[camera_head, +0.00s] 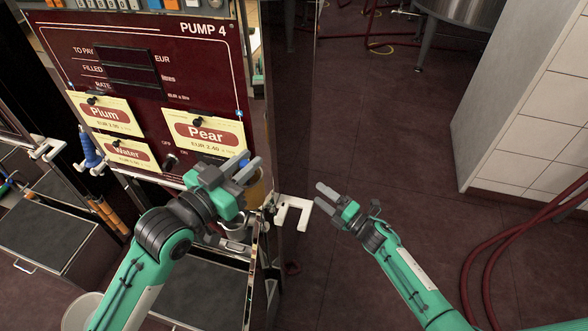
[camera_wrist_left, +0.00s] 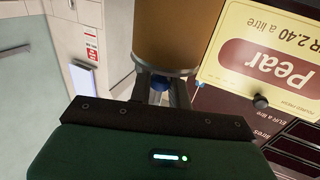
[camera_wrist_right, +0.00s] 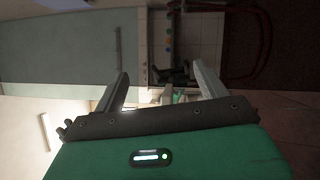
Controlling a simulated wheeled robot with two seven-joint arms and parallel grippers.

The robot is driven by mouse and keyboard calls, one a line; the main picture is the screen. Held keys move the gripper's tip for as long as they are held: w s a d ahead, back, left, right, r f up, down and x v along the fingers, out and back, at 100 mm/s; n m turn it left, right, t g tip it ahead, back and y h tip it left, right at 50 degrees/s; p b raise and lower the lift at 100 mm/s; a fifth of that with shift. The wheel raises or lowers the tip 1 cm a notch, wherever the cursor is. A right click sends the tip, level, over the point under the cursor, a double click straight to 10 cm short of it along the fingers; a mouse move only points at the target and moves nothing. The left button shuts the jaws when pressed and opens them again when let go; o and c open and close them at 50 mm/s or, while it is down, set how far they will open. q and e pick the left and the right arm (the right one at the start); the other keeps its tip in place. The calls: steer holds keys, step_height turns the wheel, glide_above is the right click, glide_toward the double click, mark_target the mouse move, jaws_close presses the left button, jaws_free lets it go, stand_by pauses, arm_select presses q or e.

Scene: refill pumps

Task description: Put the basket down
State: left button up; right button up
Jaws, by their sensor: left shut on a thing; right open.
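I cannot make out a basket in any view. My left gripper (camera_head: 248,170) is in front of the lower right of the pump panel, beside the Pear label. The cylinder (camera_head: 255,190) is partly hidden behind the gripper in the head view. My right gripper (camera_head: 326,203) is open and empty over the floor, right of the pump. Its fingers (camera_wrist_right: 160,92) stand apart in the right wrist view.
The Pump 4 panel (camera_head: 170,55) carries Plum, Water and Pear labels. A white bracket (camera_head: 291,212) sticks out at its right edge. A metal vessel (camera_head: 237,228) is partly hidden below my left gripper. Red hoses (camera_head: 490,250) lie at the right. The middle floor is clear.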

steer(key=s+a+r+n+g+y, duration=0.1)
steer(key=a+r+n+g+y, duration=0.25)
steer(key=r+n, duration=0.35)
steer(key=s+a+r+n+g+y, duration=0.1)
steer(key=a+r+n+g+y, duration=0.1)
steer(key=r+n+g, duration=0.35)
steer(key=n+g+h, duration=0.1)
steer(key=n+g, duration=0.6)
steer(key=n, duration=0.7)
glide_toward(248, 182)
steer(key=r, duration=0.1)
steer(key=shift+h, duration=0.25)
steer(key=a, duration=0.4)
steer(key=s+a, duration=0.1)
steer(key=a, duration=0.7)
steer(key=shift+s+a+r, duration=0.15)
steer(key=shift+a, duration=0.05)
steer(key=c, duration=1)
arm_select(q)
steer(key=o, duration=0.8)
arm_select(e)
steer(key=shift+c, duration=0.3)
